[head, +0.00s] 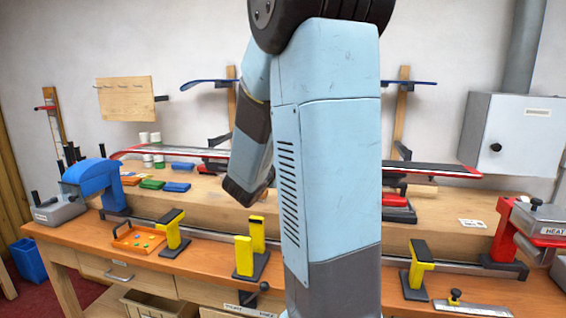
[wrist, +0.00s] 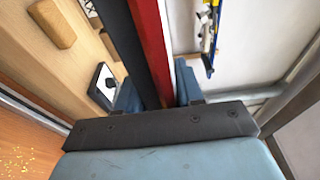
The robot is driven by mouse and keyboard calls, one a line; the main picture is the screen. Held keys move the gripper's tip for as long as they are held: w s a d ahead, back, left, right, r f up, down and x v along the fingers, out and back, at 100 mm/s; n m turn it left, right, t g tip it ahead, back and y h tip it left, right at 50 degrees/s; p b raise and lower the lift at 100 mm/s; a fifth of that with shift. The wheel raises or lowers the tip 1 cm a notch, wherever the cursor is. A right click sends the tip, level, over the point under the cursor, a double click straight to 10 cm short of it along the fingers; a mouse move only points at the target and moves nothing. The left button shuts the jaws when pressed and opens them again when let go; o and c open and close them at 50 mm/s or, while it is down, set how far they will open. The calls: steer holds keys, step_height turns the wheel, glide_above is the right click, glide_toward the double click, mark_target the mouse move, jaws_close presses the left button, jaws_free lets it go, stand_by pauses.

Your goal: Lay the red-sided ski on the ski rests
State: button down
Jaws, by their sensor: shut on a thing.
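The red-sided ski (head: 430,169) runs level across the head view, above the back of the bench and in front of the wall posts. My arm hides its middle. In the wrist view the ski (wrist: 153,50) shows a red side and a dark face. My gripper (wrist: 160,95) is shut on it, one blue finger on each side. In the head view my gripper is hidden behind my arm. Two yellow-topped ski rests stand on the front bench, one at left (head: 172,230) and one at right (head: 418,266). The ski is well above and behind them. I cannot tell whether it touches the wall pegs.
A yellow two-post vise (head: 250,248) stands between the rests. An orange tray (head: 138,238) and a blue machine (head: 94,177) are at left. A red heated device (head: 512,232) is at right. A blue ski (head: 208,83) hangs higher on the wall.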

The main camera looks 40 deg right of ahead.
steer(key=v, duration=0.3)
steer(key=shift+s+a, duration=0.2)
steer(key=shift+s, duration=0.15)
stand_by(0.4)
